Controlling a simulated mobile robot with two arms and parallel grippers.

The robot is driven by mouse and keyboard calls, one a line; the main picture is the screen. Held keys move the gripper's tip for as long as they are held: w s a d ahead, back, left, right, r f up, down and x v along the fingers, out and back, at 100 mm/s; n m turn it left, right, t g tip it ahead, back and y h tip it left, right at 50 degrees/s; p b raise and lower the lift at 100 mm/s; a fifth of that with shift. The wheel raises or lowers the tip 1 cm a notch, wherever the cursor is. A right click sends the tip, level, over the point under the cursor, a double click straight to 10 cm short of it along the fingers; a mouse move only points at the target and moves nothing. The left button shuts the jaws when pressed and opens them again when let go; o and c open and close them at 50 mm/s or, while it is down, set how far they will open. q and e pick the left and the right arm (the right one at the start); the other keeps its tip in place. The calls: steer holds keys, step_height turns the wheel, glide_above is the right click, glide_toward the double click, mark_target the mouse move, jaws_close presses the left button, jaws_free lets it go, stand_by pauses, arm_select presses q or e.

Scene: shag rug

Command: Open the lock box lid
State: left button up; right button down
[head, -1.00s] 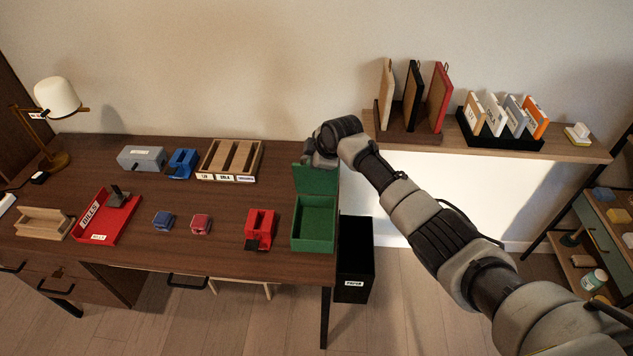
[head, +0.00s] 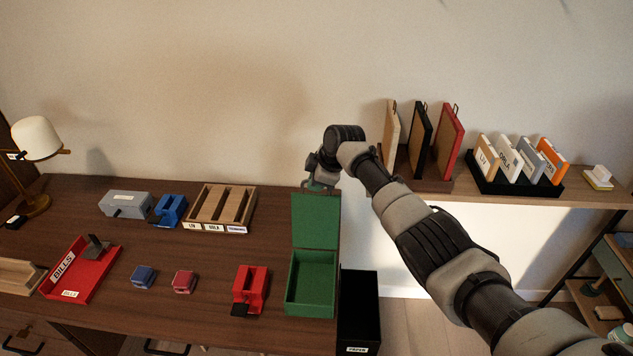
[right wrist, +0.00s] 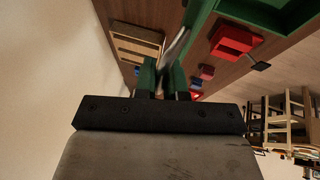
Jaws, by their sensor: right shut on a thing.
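The green lock box (head: 311,309) stands at the right end of the desk. Its lid (head: 316,220) is raised at the back edge, with the inner face showing and the empty interior open to view. My right gripper (head: 318,186) is at the top edge of the lid, shut on it. In the right wrist view, the right gripper's fingers (right wrist: 164,72) are close together on the green lid (right wrist: 199,18), beside a grey, blurred strip. The exact contact is partly hidden. My left gripper is not in view.
A red stapler-like item (head: 252,284) sits left of the box. A black paper bin (head: 359,310) stands by the desk's right edge. The desk (head: 210,262) is clear between small items.

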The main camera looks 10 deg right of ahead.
steer(key=shift+f, duration=0.1)
steer(key=c, duration=1.2)
jaws_free()
steer(key=shift+c, duration=0.2)
steer(key=b+v, duration=0.1)
steer(key=v, duration=1)
steer(key=shift+f, duration=0.15)
